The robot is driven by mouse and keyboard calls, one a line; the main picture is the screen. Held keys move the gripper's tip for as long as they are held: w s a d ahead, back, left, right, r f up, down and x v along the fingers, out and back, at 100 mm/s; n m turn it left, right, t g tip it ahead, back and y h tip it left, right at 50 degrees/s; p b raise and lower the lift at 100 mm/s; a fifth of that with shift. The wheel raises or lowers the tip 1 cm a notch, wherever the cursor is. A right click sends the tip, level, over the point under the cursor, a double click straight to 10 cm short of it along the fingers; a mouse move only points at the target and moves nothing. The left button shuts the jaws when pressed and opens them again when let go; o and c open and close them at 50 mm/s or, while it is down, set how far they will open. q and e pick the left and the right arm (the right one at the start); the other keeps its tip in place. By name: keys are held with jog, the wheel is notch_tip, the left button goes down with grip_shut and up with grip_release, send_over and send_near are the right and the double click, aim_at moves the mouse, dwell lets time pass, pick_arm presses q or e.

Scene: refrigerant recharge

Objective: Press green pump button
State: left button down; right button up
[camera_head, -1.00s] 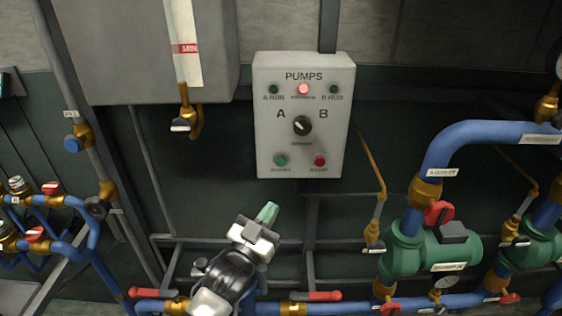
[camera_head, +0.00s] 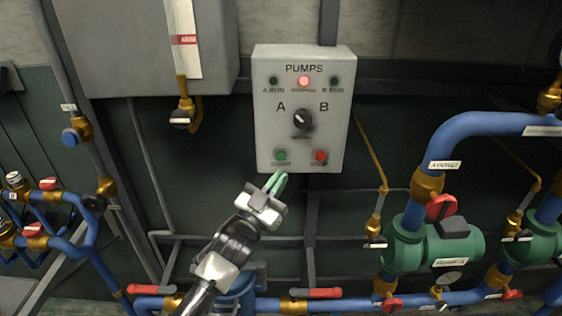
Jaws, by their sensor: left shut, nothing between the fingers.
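The grey-white pump control box (camera_head: 266,123) labelled PUMPS hangs on the dark wall at the upper middle. Its green button (camera_head: 280,156) is at the lower left of the face, with a red button (camera_head: 320,156) to its right. A black A/B selector knob (camera_head: 303,119) sits at the middle, and a red lamp (camera_head: 304,81) is lit at the top between two dark green lamps. My left gripper (camera_head: 277,183) is shut and empty, its green fingertips just below the green button in the picture. I cannot tell the depth gap; no touch is visible. My right gripper is not in view.
A grey tank (camera_head: 140,60) with a gauge is at upper left. Blue pipes with red-handled valves run at left and along the bottom. A green pump (camera_head: 440,245) and a large blue pipe (camera_head: 470,135) fill the right. The wall below the box is fairly clear.

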aim_at(281, 155)
pick_arm(q)
jog(key=shift+w+b, duration=1.25)
jog(key=shift+w, duration=1.5)
jog(key=shift+w+f, duration=0.1)
jog(key=shift+w, duration=0.05)
jog(key=shift+w, duration=0.25)
jog(key=shift+w+b, duration=0.45)
jog(key=shift+b, duration=0.15)
jog(key=shift+s, duration=0.1)
dwell(0.6)
jog(key=shift+s+p, duration=0.65)
jog(key=shift+s, duration=0.15)
